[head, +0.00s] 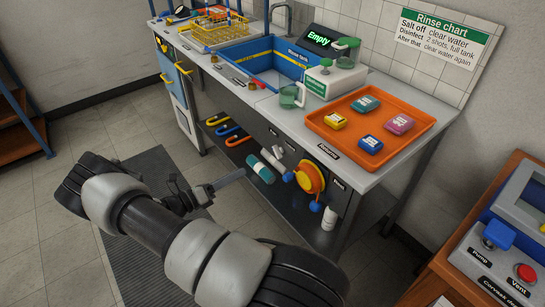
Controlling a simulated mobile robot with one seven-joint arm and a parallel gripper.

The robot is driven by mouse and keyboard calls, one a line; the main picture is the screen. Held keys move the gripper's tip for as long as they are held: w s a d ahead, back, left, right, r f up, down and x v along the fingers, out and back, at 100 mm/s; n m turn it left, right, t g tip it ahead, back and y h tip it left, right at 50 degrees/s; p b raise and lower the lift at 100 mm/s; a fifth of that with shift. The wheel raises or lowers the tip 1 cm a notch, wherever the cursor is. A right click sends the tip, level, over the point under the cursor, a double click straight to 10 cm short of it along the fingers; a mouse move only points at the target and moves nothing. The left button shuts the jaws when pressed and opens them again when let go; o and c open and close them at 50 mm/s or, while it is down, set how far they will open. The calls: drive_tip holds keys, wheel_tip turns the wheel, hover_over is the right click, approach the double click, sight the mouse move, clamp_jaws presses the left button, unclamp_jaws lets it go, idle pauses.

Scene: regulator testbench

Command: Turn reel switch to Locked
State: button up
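A yellow and orange reel (310,178) is mounted under the front of the counter, with a blue part hanging below it. I cannot make out a separate reel switch or a Locked marking at this size. My gripper (212,186) is beyond my arm, left of the reel and well apart from it. It is over the floor in front of the bench and touches nothing that I can see. My arm partly hides it, and its finger opening is not clear.
The counter (385,86) holds an orange tray (408,103) with several coloured packets, a blue sink (262,57) and a green jug (290,96). Bottles and coloured hooks sit below. A control box (500,262) with a blue knob stands at right. The floor mat (145,170) is clear.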

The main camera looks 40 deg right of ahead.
sight(277, 152)
drive_tip(key=s+d, duration=0.1)
drive_tip(key=d, duration=1.4)
drive_tip(key=shift+s+d+b, duration=0.25)
drive_tip(key=shift+s+b, duration=0.15)
drive_tip(key=shift+b, duration=0.05)
clamp_jaws()
